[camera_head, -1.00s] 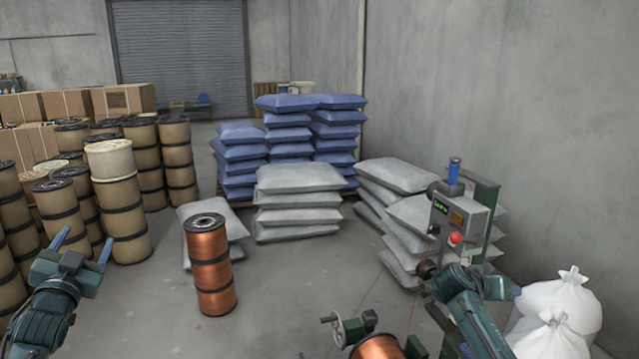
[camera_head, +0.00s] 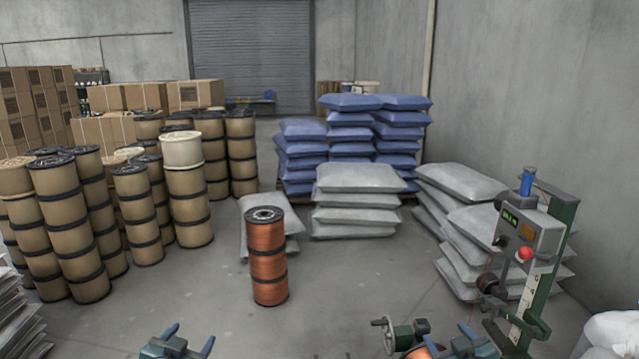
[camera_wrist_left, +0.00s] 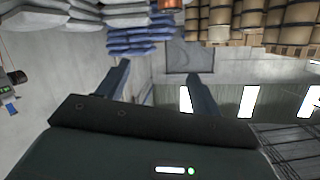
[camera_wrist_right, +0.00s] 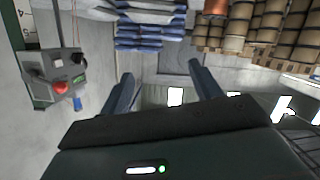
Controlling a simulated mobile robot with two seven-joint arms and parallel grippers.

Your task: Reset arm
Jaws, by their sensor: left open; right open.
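My left gripper (camera_head: 190,338) is at the bottom edge of the head view, left of centre, with its blue-tipped fingers apart and nothing between them. My right gripper (camera_head: 486,342) is at the bottom edge, right of centre, beside the winding machine and mostly cut off by the frame. In the left wrist view the left fingers (camera_wrist_left: 162,85) are spread and empty. In the right wrist view the right fingers (camera_wrist_right: 161,85) are also spread and empty. A stack of copper spools (camera_head: 268,265) stands upright on the floor ahead, apart from both grippers.
The winding machine (camera_head: 530,240) with a red button stands at the right, near my right gripper. Grey sacks (camera_head: 355,200) and blue sacks (camera_head: 350,145) are stacked behind. Many tan spools (camera_head: 70,230) stand at the left.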

